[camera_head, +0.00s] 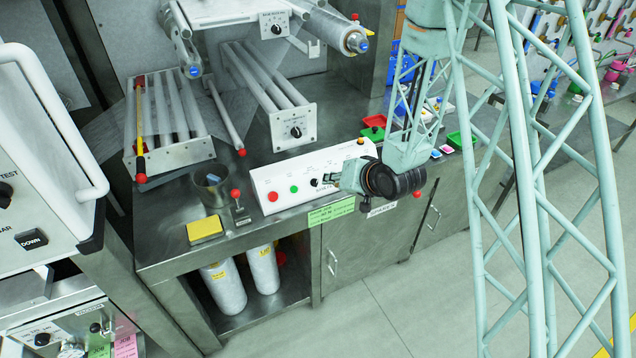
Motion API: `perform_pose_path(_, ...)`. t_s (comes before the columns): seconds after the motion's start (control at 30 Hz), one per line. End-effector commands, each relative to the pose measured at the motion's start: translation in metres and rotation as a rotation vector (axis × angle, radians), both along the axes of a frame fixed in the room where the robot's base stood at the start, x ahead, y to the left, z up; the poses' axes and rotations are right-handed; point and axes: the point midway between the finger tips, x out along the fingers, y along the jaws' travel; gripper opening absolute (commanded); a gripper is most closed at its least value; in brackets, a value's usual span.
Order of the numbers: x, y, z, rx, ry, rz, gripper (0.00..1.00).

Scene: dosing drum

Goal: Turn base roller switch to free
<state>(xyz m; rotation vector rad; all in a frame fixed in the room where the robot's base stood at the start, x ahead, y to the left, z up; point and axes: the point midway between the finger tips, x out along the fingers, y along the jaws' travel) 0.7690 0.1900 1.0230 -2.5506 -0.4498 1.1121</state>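A white control box (285,187) stands on the bench front, with a red button (272,196), a green button (294,189) and a small black knob (314,182) on its sloped face. My gripper (325,181) is at the right part of this face, its fingertips close beside the black knob. I cannot tell whether they touch it or how far apart they are. My wrist hides the right part of the face. Another black knob (295,132) is on the end plate of the lower rollers, and one (276,29) on an upper plate. Their labels are too small to read, so I cannot tell which is the base roller switch.
A yellow block (204,230), a metal cup (212,184) and a red-topped lever (237,204) stand left of the box. A roller rack (168,155) is behind. Red and green bins (373,127) lie to the right. The floor in front is clear.

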Motion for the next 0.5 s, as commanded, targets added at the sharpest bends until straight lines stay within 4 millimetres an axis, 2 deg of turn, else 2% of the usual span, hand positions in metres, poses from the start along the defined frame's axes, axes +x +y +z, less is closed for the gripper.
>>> perform_pose_path(0.27,0.006,0.004,-0.005,0.000,0.000,0.000,0.20)
perform_pose_path(0.5,0.017,0.011,-0.018,0.000,0.001,0.000,0.20)
